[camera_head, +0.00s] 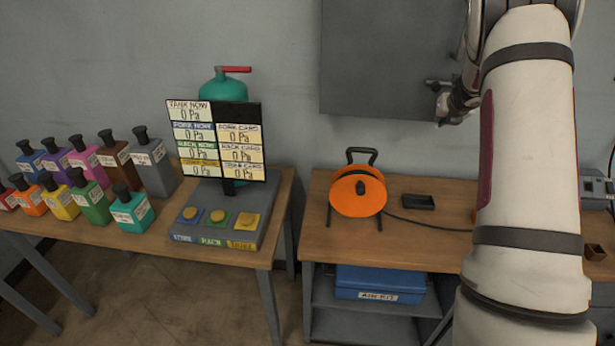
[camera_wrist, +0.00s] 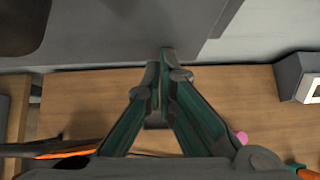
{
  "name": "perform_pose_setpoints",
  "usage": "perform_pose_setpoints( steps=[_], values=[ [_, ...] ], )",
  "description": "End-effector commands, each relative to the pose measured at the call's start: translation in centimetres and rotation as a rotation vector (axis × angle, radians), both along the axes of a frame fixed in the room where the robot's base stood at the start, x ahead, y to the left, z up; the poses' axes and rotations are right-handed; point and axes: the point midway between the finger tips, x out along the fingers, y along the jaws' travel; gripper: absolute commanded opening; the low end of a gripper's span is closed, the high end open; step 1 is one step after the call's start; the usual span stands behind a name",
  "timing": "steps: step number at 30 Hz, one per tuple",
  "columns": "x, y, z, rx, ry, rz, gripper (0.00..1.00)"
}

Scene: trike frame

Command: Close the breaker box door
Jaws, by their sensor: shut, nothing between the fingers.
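The breaker box (camera_head: 375,60) is a grey panel on the wall, at the top centre of the head view; its upper part is cut off. In the wrist view, a grey panel surface (camera_wrist: 110,35) fills the top. I cannot tell how far its door stands open. My gripper (camera_head: 440,98) is at the panel's lower right in the head view. In the wrist view my gripper (camera_wrist: 164,62) is shut and empty, its fingertips close together at the panel's lower edge. Whether they touch it is unclear. My arm hides the area right of the panel.
Below stands a wooden workbench (camera_head: 320,240) with an orange cable reel (camera_head: 358,192) and a small black tray (camera_head: 418,202). A blue case (camera_head: 380,283) sits on its shelf. Left, another table holds several coloured bottles and a pressure display (camera_head: 215,140). A grey box (camera_head: 594,188) is at right.

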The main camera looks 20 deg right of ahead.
Motion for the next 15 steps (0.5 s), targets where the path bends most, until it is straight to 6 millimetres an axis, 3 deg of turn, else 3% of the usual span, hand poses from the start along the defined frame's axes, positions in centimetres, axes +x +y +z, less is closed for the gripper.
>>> perform_pose_setpoints(
  steps=[15],
  values=[
    [1.5, -0.6, 0.1, -0.002, -0.004, 0.076, 0.0]
  ],
)
